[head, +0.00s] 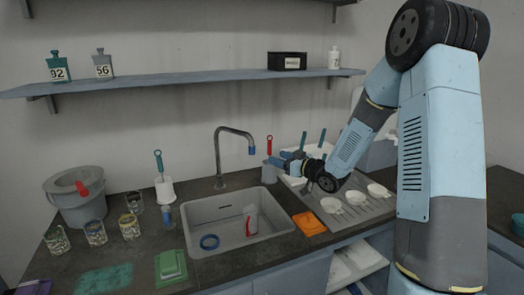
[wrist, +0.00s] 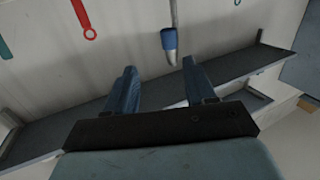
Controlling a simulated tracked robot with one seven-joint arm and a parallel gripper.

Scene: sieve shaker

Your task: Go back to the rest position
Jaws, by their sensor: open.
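My gripper (head: 284,160) is held in the air over the right end of the sink, reaching left from my arm. In the wrist view its two blue fingers (wrist: 157,92) stand apart with nothing between them. The faucet's blue tip (wrist: 168,39) shows beyond the fingers in the wrist view. In the head view the faucet (head: 219,150) rises behind the sink, to the left of my gripper. A red-handled tool (head: 269,146) stands just behind the gripper, and its red handle also shows in the wrist view (wrist: 82,17).
White pieces (head: 331,205) lie on the drainboard (head: 345,219) below my arm. Several jars and a grey bucket (head: 82,209) stand at left. A shelf (head: 180,78) runs along the wall above.

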